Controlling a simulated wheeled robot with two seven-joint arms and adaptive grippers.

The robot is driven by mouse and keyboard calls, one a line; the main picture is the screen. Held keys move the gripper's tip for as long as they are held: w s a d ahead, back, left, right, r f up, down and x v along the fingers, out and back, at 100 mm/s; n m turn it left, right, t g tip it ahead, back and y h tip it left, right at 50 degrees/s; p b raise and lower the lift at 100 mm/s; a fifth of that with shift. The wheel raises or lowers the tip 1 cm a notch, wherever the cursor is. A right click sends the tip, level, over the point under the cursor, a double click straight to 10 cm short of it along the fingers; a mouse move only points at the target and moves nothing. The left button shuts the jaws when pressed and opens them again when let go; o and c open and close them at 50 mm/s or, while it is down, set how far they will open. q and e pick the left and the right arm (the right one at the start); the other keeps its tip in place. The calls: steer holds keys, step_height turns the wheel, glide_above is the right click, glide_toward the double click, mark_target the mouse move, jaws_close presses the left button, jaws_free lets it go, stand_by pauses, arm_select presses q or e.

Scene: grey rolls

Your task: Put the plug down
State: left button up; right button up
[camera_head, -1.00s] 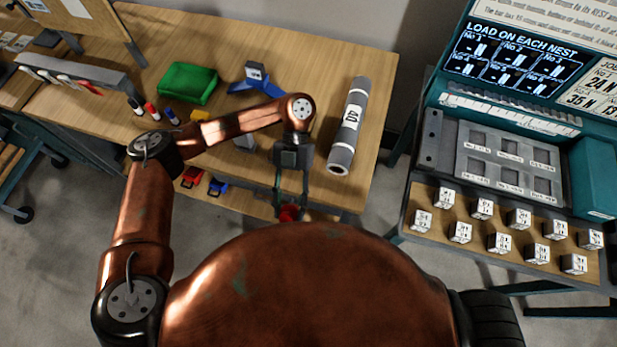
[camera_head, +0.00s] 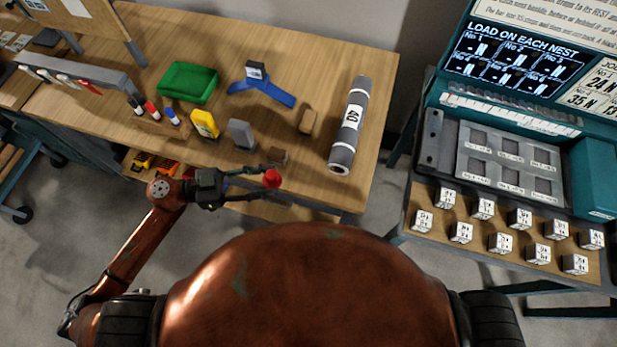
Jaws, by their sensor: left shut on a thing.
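A red plug (camera_head: 272,179) is at the fingertips of my left gripper (camera_head: 262,184), in front of the wooden table's (camera_head: 310,177) front edge. My left gripper is shut on the plug and points to the right, with its fingers lying nearly sideways. The fingers partly hide the plug's far side and the shelf behind it. I cannot tell whether the plug touches anything else. My right gripper is not in view.
On the table are a green tray (camera_head: 188,83), a blue three-armed stand (camera_head: 262,88), a yellow block (camera_head: 204,123), a grey block (camera_head: 242,133), brown blocks (camera_head: 307,121) and a grey roll (camera_head: 349,125). A bench with numbered cubes (camera_head: 500,243) stands at the right.

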arm_select(q)
steer(key=w+d+f+b, duration=0.1)
steer(key=w+d+f, duration=0.1)
steer(key=d+f, duration=0.1)
steer(key=w+d+f+n+t+b, duration=0.1)
steer(key=w+d+f, duration=0.1)
steer(key=w+f, duration=0.1)
steer(key=w+d+f+t+b, duration=0.1)
steer(key=w+d+f, duration=0.1)
steer(key=d+f, duration=0.1)
steer(key=shift+w+d+n, duration=0.2)
steer(key=shift+d+n, duration=0.1)
steer(key=shift+w+d+f, duration=0.25)
steer(key=shift+d+f, duration=0.2)
steer(key=shift+f, duration=0.1)
step_height(320, 180, down, 4)
steer(key=shift+w+d+r+b, duration=0.15)
steer(key=shift+r+b, duration=0.1)
steer(key=shift+b, duration=0.75)
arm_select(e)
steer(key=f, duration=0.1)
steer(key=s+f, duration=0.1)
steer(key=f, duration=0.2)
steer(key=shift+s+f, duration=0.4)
arm_select(q)
steer(key=shift+r, duration=0.1)
steer(key=o, duration=1.1)
steer(key=shift+f, duration=0.2)
